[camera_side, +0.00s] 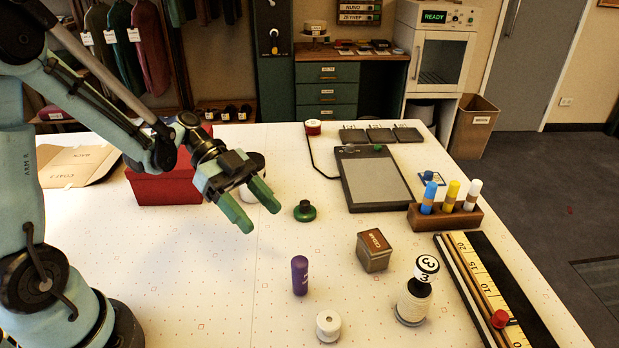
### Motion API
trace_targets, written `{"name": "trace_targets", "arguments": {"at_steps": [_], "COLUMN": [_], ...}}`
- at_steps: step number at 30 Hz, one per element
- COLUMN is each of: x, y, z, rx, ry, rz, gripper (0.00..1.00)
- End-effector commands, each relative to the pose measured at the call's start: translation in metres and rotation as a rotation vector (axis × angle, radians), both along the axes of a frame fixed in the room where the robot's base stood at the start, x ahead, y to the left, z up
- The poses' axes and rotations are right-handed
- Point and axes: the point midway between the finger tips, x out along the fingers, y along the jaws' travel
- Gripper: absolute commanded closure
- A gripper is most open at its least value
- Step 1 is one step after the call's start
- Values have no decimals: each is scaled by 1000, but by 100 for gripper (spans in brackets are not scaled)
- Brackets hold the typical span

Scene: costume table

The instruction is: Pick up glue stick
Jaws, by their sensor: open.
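A short purple capped stick (299,275), which looks like the glue stick, stands upright on the white table (225,290), near the front middle. Faint light marking shows on its side. My gripper (259,215) is above the table, up and to the left of the purple stick in the picture. Its two green fingers are apart with nothing between them, and they point down and to the right. The gripper is clear of the purple stick. A dark-topped white object (252,172) is partly hidden behind the gripper.
Near the stick are a white spool (328,325), a brown box (374,251), a numbered stamp on a thread cone (413,300) and a green knob (304,211). A wooden holder (462,217) with three capped sticks stands right. A red box (165,186) is behind my arm.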

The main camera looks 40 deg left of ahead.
Motion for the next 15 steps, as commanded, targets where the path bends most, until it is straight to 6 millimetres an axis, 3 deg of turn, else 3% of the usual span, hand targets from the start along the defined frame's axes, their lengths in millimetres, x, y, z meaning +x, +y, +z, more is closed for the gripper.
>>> {"name": "trace_targets", "arguments": {"at_steps": [7,15], "x": [-3,-3], "y": [-2,-42], "z": [-4,-22], "rx": [-76,-76], "ry": [-103,-104], "rz": [-88,-90], "gripper": [40,40]}}
